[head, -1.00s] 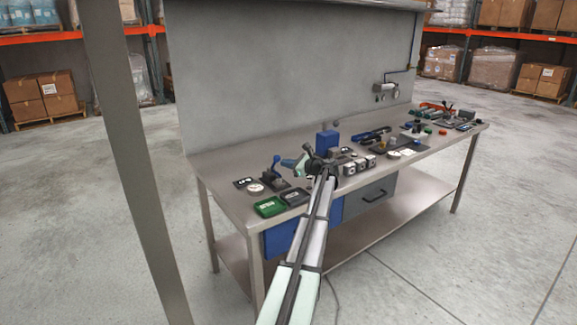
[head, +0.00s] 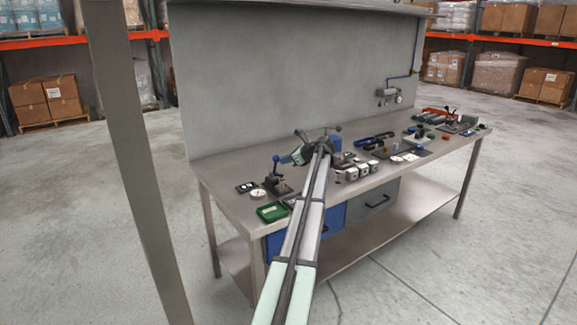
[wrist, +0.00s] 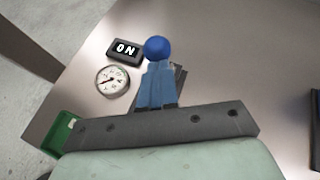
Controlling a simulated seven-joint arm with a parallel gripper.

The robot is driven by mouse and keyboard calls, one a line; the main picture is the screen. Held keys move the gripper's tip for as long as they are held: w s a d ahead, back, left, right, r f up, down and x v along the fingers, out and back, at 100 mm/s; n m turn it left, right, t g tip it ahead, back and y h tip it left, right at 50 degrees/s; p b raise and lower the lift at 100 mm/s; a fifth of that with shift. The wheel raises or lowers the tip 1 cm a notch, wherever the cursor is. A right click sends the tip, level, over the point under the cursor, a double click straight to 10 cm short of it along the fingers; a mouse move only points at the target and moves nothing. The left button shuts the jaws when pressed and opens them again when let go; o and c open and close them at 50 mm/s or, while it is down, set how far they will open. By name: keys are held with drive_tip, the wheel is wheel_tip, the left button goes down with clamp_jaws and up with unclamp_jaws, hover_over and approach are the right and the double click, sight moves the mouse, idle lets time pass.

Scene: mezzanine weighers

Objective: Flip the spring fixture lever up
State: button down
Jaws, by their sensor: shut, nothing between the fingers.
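The spring fixture (head: 277,187) stands near the left end of the bench in the head view. Its blue lever (head: 277,169) points up, with a round knob on top. In the wrist view the blue ball knob (wrist: 157,47) shows just beyond the fingertips, and part of the dark base shows behind them. My gripper (head: 284,159) is right of and close to the lever. In the wrist view my gripper (wrist: 158,66) has its blue fingers together, with nothing between them. I cannot tell whether the fingers touch the lever.
A black "ON" plate (wrist: 125,50) and a white dial gauge (wrist: 112,81) lie left of the fixture. A green tray (head: 272,212) is at the front edge. Small blocks (head: 352,173) and other fixtures fill the bench to the right. Bare bench shows behind the fixture.

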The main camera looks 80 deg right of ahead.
drive_tip(key=w+d+r+m+g+y, duration=0.1)
drive_tip(key=w+d+g+y, duration=0.2)
drive_tip(key=w+d, duration=0.3)
drive_tip(key=shift+w+d+r+g+y, duration=0.4)
drive_tip(key=shift+g, duration=0.3)
idle(0.5)
drive_tip(key=d+v, duration=0.1)
drive_tip(key=v, duration=1.2)
drive_tip(key=shift+w+d+r, duration=0.25)
